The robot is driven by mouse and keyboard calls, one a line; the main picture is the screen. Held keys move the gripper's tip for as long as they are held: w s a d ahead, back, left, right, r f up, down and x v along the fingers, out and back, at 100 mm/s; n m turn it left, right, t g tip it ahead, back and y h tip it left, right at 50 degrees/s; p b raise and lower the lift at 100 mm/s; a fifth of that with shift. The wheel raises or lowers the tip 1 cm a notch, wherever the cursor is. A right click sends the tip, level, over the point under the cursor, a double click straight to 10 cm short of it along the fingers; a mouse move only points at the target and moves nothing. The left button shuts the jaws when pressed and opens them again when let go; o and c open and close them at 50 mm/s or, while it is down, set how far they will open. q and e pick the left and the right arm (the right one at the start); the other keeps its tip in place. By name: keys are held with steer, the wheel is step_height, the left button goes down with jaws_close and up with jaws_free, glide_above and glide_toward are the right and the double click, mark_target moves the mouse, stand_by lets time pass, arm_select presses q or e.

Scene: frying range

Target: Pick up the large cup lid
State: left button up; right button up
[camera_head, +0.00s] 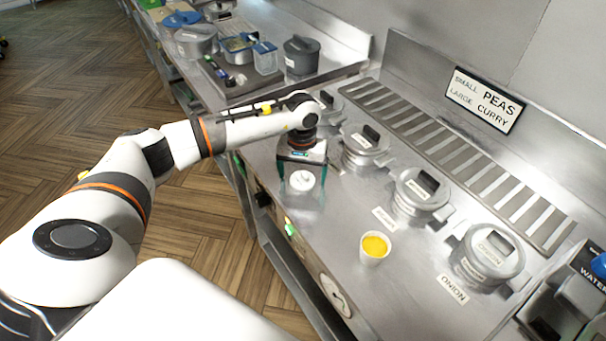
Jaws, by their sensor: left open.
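My left gripper (303,178) points down over the front part of the steel counter, left of the cup. It is open. A small white round disc, which looks like the large cup lid (302,181), shows between its fingers. I cannot tell whether the fingers touch it. A white cup (374,248) with yellow contents stands upright and uncovered on the counter, to the right of the gripper. My right gripper is not in view.
Several lidded pots are set in the range, among them one by my gripper (365,146), a middle one (421,193) and one near the onion label (490,256). A sign (485,99) is on the back wall. A grey pot (302,55) stands on the far counter.

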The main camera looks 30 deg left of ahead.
arm_select(q)
steer(key=shift+f, duration=0.3)
steer(key=c, duration=1.1)
steer(key=shift+o, duration=0.2)
steer(key=shift+r, duration=0.1)
